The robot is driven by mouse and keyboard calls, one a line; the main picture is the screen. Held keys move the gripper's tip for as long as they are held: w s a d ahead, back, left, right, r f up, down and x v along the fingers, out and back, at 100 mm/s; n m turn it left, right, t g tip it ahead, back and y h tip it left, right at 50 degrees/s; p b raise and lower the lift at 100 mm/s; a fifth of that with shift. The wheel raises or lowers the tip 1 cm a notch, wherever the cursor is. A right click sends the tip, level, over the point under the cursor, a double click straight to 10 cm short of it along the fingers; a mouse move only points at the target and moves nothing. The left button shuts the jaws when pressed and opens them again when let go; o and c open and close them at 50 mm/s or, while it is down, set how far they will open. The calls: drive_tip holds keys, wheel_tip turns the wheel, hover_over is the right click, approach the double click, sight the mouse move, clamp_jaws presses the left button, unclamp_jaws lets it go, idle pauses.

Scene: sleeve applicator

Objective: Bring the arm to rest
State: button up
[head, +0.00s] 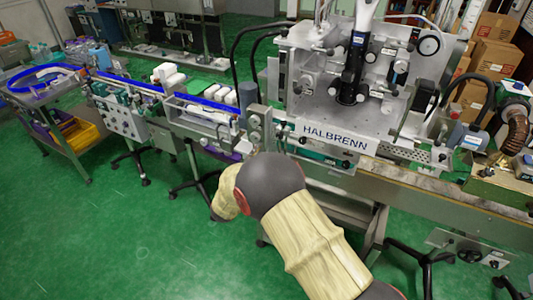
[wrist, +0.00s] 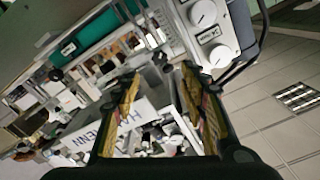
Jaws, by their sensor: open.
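My arm (head: 315,240) rises from the bottom of the head view in a tan sleeve. It bends at a dark joint, and a short tan part shows to the left of it. My gripper is hidden behind the arm in the head view. In the wrist view my gripper (wrist: 162,95) is open, with a yellowish finger on each side and nothing visible between them but the background. The machine marked HALBRENN (head: 335,137) stands beyond my arm. Its tilted sign also shows in the wrist view (wrist: 122,120), between and beyond the fingers.
A conveyor (head: 200,107) with white containers runs left from the machine. A cart with a yellow bin (head: 80,135) stands far left. Cardboard boxes (head: 495,55) are stacked back right. A metal bench (head: 480,225) runs right. Green floor (head: 130,240) is clear at lower left.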

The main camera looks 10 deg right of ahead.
drive_tip(key=shift+f, duration=0.1)
idle(0.3)
drive_tip(key=s+a+f+n+g+y, duration=0.1)
drive_tip(key=a+f+n+g+y, duration=0.2)
drive_tip(key=a+f+n+y, duration=0.55)
drive_tip(key=s+a+f+n+g+y, duration=0.15)
drive_tip(key=s+a+g+y, duration=0.45)
drive_tip(key=s, duration=0.6)
drive_tip(key=s+d+r+n+g+h, duration=0.1)
drive_tip(key=s+d+r, duration=0.45)
drive_tip(key=s, duration=0.35)
drive_tip(key=s+d+r+n+g+h, duration=0.1)
drive_tip(key=s+d+r+n, duration=0.1)
drive_tip(key=s+d+r, duration=0.5)
drive_tip(key=s+d+r+n+g+h, duration=0.15)
drive_tip(key=s+r, duration=0.25)
drive_tip(key=s, duration=0.7)
drive_tip(key=s+d+r+m+t, duration=0.2)
drive_tip(key=s+d+r+t, duration=0.1)
drive_tip(key=d+r, duration=0.5)
drive_tip(key=shift+s+r, duration=0.75)
drive_tip(key=shift+s, duration=0.05)
